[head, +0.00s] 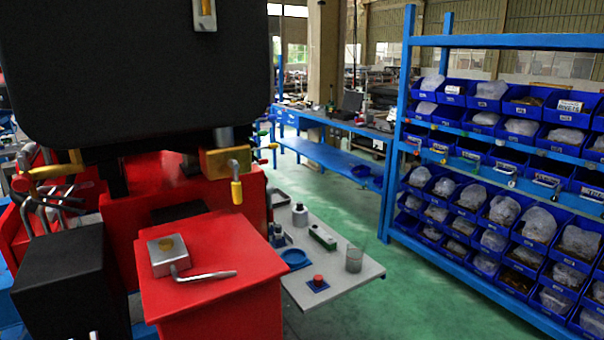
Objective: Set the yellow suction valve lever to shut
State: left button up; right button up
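A brass valve block (224,161) sits under the large black tank (135,70), left of centre. A lever with a yellow grip (236,191) comes off its right side and hangs downward. I cannot tell from this view whether that position is open or shut. Neither of my grippers can be made out, and nothing is seen touching the lever.
A red cabinet (215,245) below carries a grey block (168,256) with a metal handle (205,276). A grey side table (345,280) holds bottles, a blue dish and a glass. A blue rack (396,150) stands right. Green floor (425,290) lies clear between.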

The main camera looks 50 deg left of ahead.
aim_at(236, 184)
jog(key=i, duration=2.05)
jog(key=i+u, duration=0.25)
jog(key=u, duration=0.25)
jog(key=i+l+u, duration=0.1)
jog(key=u, duration=0.4)
jog(key=i+l+u, duration=0.25)
jog(key=u, duration=2.45)
